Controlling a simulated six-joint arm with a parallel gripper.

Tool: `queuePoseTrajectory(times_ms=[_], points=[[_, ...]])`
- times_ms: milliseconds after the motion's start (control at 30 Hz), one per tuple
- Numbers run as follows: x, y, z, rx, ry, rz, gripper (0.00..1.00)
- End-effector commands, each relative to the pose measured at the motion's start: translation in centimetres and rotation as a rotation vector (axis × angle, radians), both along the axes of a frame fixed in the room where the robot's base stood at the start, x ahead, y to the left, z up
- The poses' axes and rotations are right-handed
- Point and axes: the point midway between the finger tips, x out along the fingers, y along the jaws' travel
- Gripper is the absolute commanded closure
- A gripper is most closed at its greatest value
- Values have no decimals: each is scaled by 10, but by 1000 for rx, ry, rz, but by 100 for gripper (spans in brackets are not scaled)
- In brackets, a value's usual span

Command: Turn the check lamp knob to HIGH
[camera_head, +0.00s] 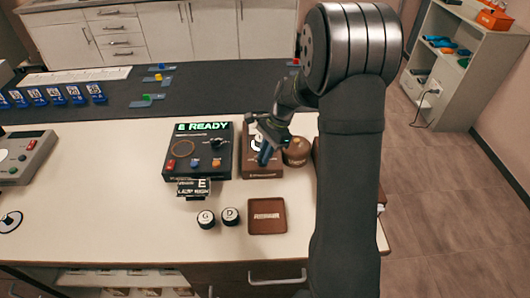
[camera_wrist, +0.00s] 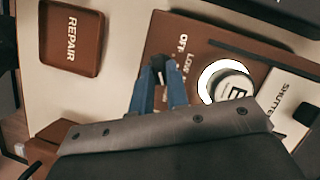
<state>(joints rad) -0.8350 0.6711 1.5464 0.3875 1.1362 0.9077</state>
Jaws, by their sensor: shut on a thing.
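My gripper (camera_wrist: 158,66) has its blue fingers over the brown check lamp panel (camera_wrist: 208,35), beside the printed labels OFF (camera_wrist: 181,42) and LOW (camera_wrist: 186,62). The fingers are closed on the knob, which they almost wholly hide; I cannot tell where its pointer stands. A third label lies partly covered beside the right finger. In the head view my gripper (camera_head: 265,150) comes down over the right part of the brown panel (camera_head: 259,172). A bright white ring (camera_wrist: 206,78) shows on the panel, with a round lettered piece (camera_wrist: 232,84) on it.
A brown REPAIR tray (camera_wrist: 68,62) lies near the panel. A white SHUTTER panel (camera_wrist: 290,100) is at the right in the wrist view. A black READY box (camera_head: 198,165) and two round lettered pieces, G (camera_head: 206,219) and D (camera_head: 231,217), stand left.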

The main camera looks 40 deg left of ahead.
Motion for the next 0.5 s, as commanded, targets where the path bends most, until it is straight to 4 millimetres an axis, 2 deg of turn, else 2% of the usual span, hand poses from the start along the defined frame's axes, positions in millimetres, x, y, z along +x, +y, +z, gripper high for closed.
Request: queuePoseTrajectory(times_ms=[333, 367, 400, 433, 500], points=[[1, 0, 1, 1, -1, -4, 100], [1, 0, 1, 1, -1, -4, 80], [1, 0, 1, 1, -1, -4, 72], [1, 0, 0, 1, -1, -4, 66], [0, 0, 0, 1, -1, -3, 64]])
